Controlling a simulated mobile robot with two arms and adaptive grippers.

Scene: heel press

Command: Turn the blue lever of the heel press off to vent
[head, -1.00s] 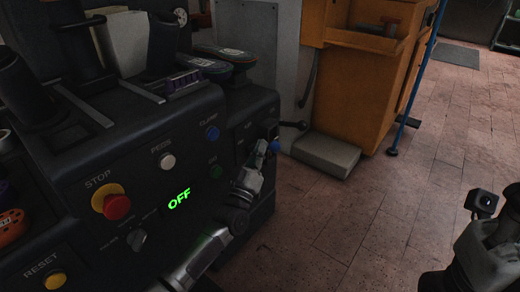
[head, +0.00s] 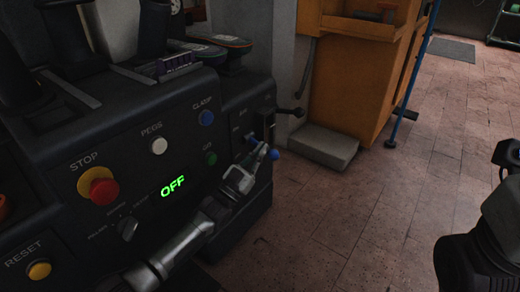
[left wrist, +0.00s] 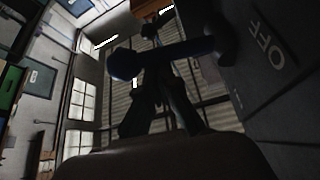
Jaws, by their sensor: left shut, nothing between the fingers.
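The blue lever (head: 274,154) is on the right end of the dark press panel, its round knob sticking out to the right. My left gripper (head: 263,150) is at the lever, its fingertips beside the knob. It is shut with nothing held. In the left wrist view the lever's knob (left wrist: 125,64) and shaft cross above the fingers (left wrist: 160,105), dark against the window; whether they touch is unclear. An OFF label (left wrist: 265,45) is on the panel there. In the head view my fingers partly hide the lever.
The panel has a red STOP button (head: 104,191), a yellow RESET button (head: 39,270), a rotary knob (head: 128,229) and a green OFF display (head: 172,187). An orange cabinet (head: 345,75) and a grey block (head: 323,146) stand behind. The floor right of the press is clear.

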